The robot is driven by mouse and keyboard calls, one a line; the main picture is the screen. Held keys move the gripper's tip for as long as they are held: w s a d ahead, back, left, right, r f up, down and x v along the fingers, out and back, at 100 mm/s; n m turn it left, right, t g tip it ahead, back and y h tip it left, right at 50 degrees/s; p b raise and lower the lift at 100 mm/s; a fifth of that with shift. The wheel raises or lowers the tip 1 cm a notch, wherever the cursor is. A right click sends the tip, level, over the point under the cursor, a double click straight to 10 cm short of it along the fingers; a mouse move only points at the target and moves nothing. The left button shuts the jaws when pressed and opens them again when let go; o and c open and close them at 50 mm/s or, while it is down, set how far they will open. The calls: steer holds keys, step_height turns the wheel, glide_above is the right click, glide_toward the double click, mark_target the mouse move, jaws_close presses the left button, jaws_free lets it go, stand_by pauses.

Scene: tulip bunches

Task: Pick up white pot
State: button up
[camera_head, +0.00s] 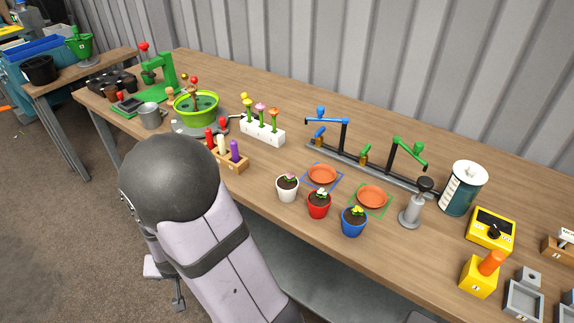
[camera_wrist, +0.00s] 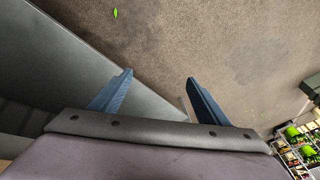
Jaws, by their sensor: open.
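The white pot (camera_head: 288,191) stands upright on the wooden workbench (camera_head: 225,75), near its front edge. It holds dark soil and a small pink flower. It is the leftmost of three small pots, beside the red pot (camera_head: 319,206) and the blue pot (camera_head: 354,223). My gripper (camera_wrist: 160,78) shows in the wrist view with its two blue fingers apart and nothing between them. It is over the floor, away from the white pot, which is not in the wrist view. In the head view my arm stands in front of the bench and hides part of its front edge.
Behind the pots lie two orange saucers (camera_head: 322,174) (camera_head: 372,196). A wooden rack with colored pegs (camera_head: 232,161) is left of the white pot, and a grey press (camera_head: 411,211) is to the right. Grey floor (camera_wrist: 225,50) fills much of the wrist view.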

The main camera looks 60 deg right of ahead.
steer(key=w+d+r+m+h+p, duration=0.2)
steer(key=d+r+m+h+p, duration=0.15)
steer(key=d+r+p, duration=0.45)
steer(key=m+g+h+p, duration=0.3)
steer(key=h, duration=0.6)
glide_toward(284, 188)
steer(key=x, duration=0.5)
steer(key=shift+s+d, duration=0.1)
steer(key=shift+s, duration=0.05)
steer(key=shift+w+p+x, duration=0.15)
steer(key=shift+p+x, duration=0.45)
steer(key=shift+x, duration=1.2)
steer(key=shift+w+p+x, duration=0.1)
steer(key=shift+p+x, duration=0.45)
steer(key=shift+x, duration=1.3)
steer(key=c, duration=1.2)
